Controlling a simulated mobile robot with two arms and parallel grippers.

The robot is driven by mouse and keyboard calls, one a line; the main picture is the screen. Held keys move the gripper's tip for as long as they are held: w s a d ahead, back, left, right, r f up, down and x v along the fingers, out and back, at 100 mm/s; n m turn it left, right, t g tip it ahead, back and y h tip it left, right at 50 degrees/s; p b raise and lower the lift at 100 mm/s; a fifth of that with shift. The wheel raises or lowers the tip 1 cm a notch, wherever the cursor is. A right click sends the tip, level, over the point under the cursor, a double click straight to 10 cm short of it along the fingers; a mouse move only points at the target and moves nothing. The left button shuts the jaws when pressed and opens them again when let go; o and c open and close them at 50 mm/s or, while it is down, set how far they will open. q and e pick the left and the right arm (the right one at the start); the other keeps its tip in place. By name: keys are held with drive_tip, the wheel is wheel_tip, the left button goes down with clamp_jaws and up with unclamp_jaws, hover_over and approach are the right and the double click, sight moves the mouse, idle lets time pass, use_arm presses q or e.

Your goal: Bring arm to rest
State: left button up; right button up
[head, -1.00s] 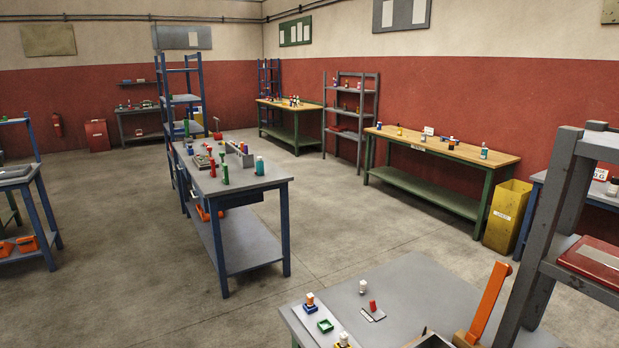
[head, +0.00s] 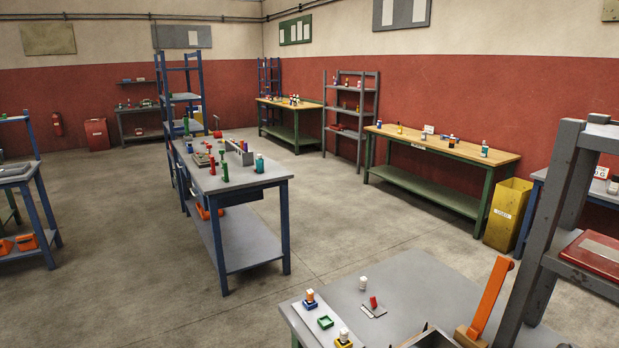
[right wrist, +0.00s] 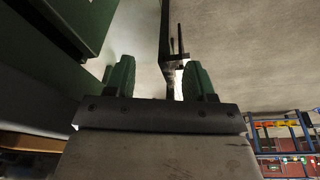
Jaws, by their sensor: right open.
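My right gripper (right wrist: 158,80) shows in the right wrist view. Its two green fingers stand apart with nothing held between them. A dark, thin upright piece with a bracket (right wrist: 170,55) shows behind and between the fingers; I cannot tell what it belongs to. Neither of my arms nor grippers shows in the head view. My left gripper is out of sight in both views.
A grey bench (head: 400,285) with small parts and an orange bar (head: 491,297) is near, front right. A grey shelf (head: 555,210) rises beside it. A blue-legged bench (head: 240,188) stands mid-room. Open floor (head: 120,250) lies left of it.

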drive_tip(key=s+f+g+b, duration=0.1)
drive_tip(key=s+f, duration=0.2)
drive_tip(key=f, duration=0.6)
drive_tip(key=s+f+b, duration=0.1)
drive_tip(key=s+f, duration=0.3)
drive_tip(key=f, duration=0.6)
drive_tip(key=s+d+f+b, duration=0.1)
drive_tip(key=s+d+f, duration=0.2)
drive_tip(key=s+f, duration=0.6)
drive_tip(key=s, duration=0.2)
drive_tip(key=shift+s+f+g, duration=0.35)
drive_tip(key=shift+g, duration=0.05)
